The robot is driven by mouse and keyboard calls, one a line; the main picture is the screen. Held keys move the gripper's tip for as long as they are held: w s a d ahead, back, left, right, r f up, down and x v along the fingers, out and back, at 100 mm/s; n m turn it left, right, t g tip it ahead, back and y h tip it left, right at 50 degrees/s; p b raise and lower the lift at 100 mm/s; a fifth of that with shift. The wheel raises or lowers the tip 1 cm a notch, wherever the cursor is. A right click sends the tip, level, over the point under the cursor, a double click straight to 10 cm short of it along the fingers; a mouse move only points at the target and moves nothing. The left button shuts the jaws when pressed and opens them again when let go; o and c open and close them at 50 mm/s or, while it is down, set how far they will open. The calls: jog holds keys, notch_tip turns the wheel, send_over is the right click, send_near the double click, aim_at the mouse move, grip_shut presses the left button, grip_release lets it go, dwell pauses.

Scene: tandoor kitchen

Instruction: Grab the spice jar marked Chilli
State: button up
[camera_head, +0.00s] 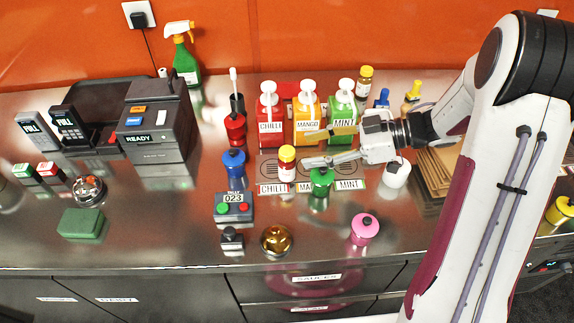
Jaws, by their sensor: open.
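A small jar with an orange-yellow lid and a white label (287,165) stands upright just left of my gripper; its label is too small to read. A similar jar (364,82) with a yellow lid stands at the back, right of the pump bottles, its label also unreadable. The word CHILLI reads on a red pump bottle (269,114) and on a front label strip (273,189). My gripper (306,149) is open and empty, its fingers pointing left. The lower fingertip is close to the near jar; I cannot tell whether they touch.
Yellow Mango (306,108) and green Mint (340,112) pump bottles stand behind my gripper. A green pot (320,182) is just below it, a white pot (396,175) to the right. A blue bottle (234,170) stands left. The front counter between gold bell (276,240) and pink pot (365,229) is clear.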

aim_at(287, 151)
jog(key=shift+x, duration=1)
jog(key=shift+x, duration=2.6)
jog(key=c, duration=1.3)
